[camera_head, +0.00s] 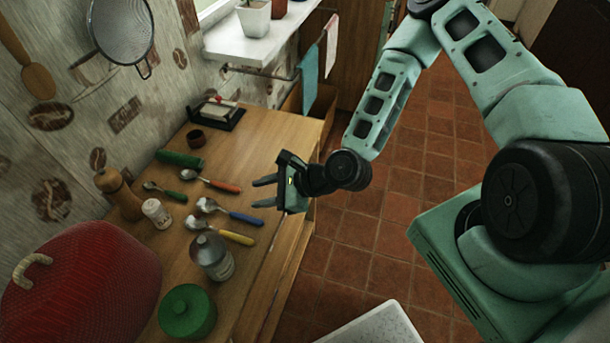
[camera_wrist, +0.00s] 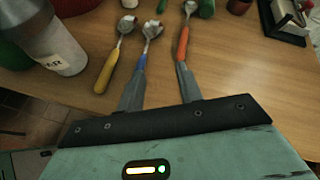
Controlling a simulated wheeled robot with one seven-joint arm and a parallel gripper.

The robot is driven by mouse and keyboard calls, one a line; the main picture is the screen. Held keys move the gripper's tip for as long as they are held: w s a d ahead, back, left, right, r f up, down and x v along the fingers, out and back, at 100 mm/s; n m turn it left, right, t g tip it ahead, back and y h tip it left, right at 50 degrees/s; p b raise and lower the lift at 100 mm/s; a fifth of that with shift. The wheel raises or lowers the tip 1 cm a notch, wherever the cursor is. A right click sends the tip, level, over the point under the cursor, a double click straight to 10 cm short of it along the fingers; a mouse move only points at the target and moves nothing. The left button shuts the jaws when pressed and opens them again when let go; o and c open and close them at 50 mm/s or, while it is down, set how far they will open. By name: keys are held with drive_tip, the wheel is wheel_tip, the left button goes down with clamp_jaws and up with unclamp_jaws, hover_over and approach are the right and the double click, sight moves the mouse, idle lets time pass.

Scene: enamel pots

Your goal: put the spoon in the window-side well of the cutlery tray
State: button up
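Several spoons lie on the wooden counter. One has an orange handle (camera_head: 225,187), one blue (camera_head: 246,218), one yellow (camera_head: 236,237) and one green (camera_head: 175,197). The wrist view shows the orange (camera_wrist: 183,42), blue (camera_wrist: 141,60) and yellow (camera_wrist: 107,72) handles. My gripper (camera_head: 262,192) is open and empty above the counter's front edge, fingers pointing towards the wall. In the wrist view, my fingertips (camera_wrist: 160,77) overlap the near ends of the blue and orange handles; contact is unclear. I cannot make out a cutlery tray with wells.
A clear bottle (camera_head: 212,256), white shaker (camera_head: 156,213), wooden mill (camera_head: 119,193), green pot (camera_head: 187,312) and red domed object (camera_head: 80,285) crowd the near counter. A black stand (camera_head: 216,114) is at the back, below the window sill (camera_head: 262,42). Counter right of the spoons is clear.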

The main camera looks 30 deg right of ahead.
drive_tip(key=s+n+g, duration=0.1)
drive_tip(key=n, duration=0.1)
drive_tip(key=r+n+g+h, duration=0.1)
drive_tip(key=n, duration=0.2)
drive_tip(key=s+n+g, duration=0.1)
drive_tip(key=n, duration=0.2)
drive_tip(key=shift+s+r+g+h, duration=0.3)
drive_tip(key=shift+s+h, duration=0.05)
drive_tip(key=shift+h, duration=0.05)
drive_tip(key=s+d+r+n+g+h, duration=0.1)
drive_tip(key=s+r+n+h, duration=0.2)
drive_tip(key=r+n, duration=0.3)
drive_tip(key=s+d+r+n+g+h, duration=0.1)
drive_tip(key=s+r+n+h, duration=0.1)
drive_tip(key=r+n, duration=0.4)
drive_tip(key=shift+s+d+r+n+g+h, duration=0.35)
drive_tip(key=shift+s+n, duration=0.55)
drive_tip(key=shift+n, duration=0.3)
drive_tip(key=shift+o, duration=0.4)
drive_tip(key=s+d+r+n+h, duration=0.1)
drive_tip(key=s+r+n, duration=0.5)
drive_tip(key=s+r, duration=0.2)
drive_tip(key=shift+r+h, duration=0.35)
drive_tip(key=shift+r, duration=0.2)
drive_tip(key=shift+s+r+n, duration=0.15)
drive_tip(key=shift+s+n, duration=0.1)
drive_tip(key=shift+n, duration=0.15)
drive_tip(key=shift+c, duration=0.4)
drive_tip(key=shift+a, duration=0.1)
